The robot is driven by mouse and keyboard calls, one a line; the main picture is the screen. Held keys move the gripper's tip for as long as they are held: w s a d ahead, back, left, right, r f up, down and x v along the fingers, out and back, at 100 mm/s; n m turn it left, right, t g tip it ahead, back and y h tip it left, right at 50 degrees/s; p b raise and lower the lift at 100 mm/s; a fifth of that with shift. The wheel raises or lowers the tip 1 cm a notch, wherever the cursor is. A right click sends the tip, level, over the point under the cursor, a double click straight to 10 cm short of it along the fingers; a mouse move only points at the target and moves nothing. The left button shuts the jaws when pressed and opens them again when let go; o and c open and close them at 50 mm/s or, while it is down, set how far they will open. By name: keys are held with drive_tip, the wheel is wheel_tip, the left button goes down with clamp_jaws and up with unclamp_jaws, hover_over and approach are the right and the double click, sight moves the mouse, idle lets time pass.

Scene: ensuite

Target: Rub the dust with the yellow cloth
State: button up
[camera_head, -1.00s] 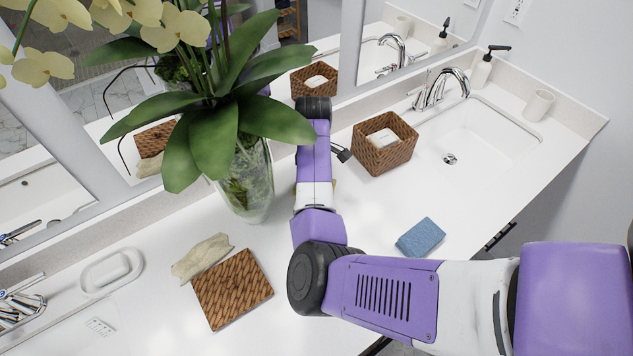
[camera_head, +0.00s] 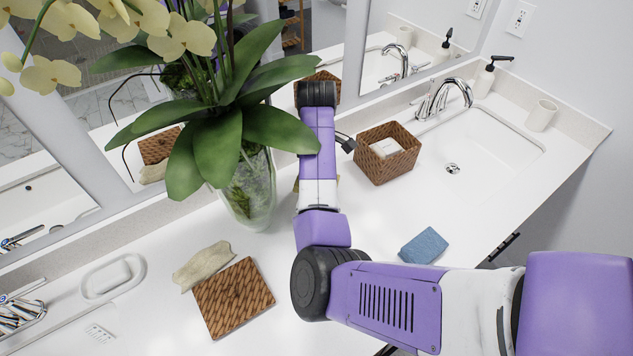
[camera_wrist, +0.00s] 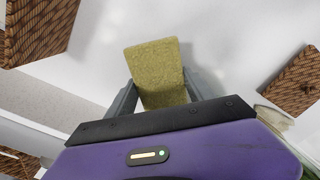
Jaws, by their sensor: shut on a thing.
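My gripper (camera_wrist: 163,92) is shut on the yellow cloth (camera_wrist: 155,62), a flat, rough, block-like piece that sticks out past the fingertips over the white counter in the wrist view. In the head view my own arm hides the gripper and most of what it holds. I cannot clearly make out any dust on the counter (camera_head: 365,215) in either view. I cannot tell whether the cloth touches the surface.
A woven basket (camera_head: 387,160) stands right of my arm, and a glass vase (camera_head: 247,190) with an orchid stands left. A blue sponge (camera_head: 424,246) lies in front. A woven square (camera_head: 234,298) and beige cloth (camera_head: 203,265) lie at left. The sink (camera_head: 475,150) is at right.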

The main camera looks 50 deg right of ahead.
drive_tip(key=shift+r, duration=1.5)
